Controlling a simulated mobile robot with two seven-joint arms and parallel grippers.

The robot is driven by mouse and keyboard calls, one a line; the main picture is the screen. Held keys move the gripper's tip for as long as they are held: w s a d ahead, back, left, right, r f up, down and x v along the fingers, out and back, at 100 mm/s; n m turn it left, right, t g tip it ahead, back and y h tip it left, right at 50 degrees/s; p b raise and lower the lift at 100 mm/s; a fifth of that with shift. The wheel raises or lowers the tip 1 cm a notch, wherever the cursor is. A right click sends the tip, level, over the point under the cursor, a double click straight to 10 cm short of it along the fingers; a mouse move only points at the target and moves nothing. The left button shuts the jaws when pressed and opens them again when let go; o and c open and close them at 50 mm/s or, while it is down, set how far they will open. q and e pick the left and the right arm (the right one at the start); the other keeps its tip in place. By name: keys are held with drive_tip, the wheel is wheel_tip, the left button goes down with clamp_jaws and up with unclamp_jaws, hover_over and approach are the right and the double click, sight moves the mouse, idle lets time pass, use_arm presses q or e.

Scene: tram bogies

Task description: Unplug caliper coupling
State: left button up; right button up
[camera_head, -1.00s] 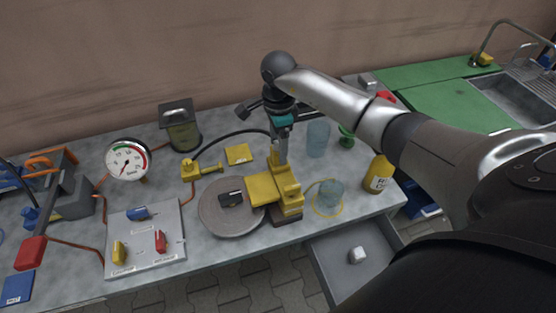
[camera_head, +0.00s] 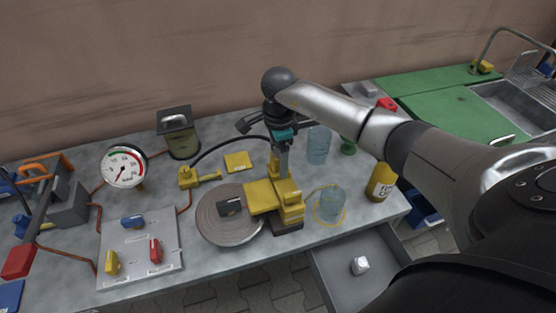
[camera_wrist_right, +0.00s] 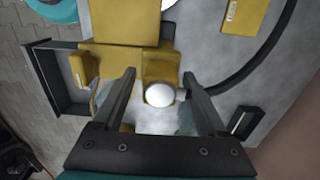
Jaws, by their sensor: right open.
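The yellow caliper (camera_head: 262,198) stands on the bench beside a grey disc (camera_head: 212,230). My right gripper (camera_head: 283,172) points down at the caliper's back part. In the wrist view, the open fingers of this gripper (camera_wrist_right: 159,76) lie either side of a yellow block (camera_wrist_right: 160,62) with a round white knob (camera_wrist_right: 160,95). I see no grip on it, and contact is unclear. A black hose (camera_head: 225,137) arcs from a yellow fitting (camera_head: 190,178) towards the gripper, which hides its end. It also shows in the wrist view (camera_wrist_right: 270,45). My left gripper is out of view.
A pressure gauge (camera_head: 124,167) and a panel with coloured knobs (camera_head: 137,230) stand left. Glass jars (camera_head: 319,145) (camera_head: 330,203) and a yellow bottle (camera_head: 381,181) stand close right. An open drawer (camera_head: 340,262) juts out in front. A lantern-like container (camera_head: 179,133) is behind.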

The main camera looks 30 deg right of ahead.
drive_tip(key=shift+c, duration=0.3)
idle(0.5)
clamp_jaws()
idle(0.5)
drive_tip(key=shift+r, duration=0.1)
drive_tip(key=shift+r+p, duration=2.1)
drive_tip(key=shift+r, duration=0.8)
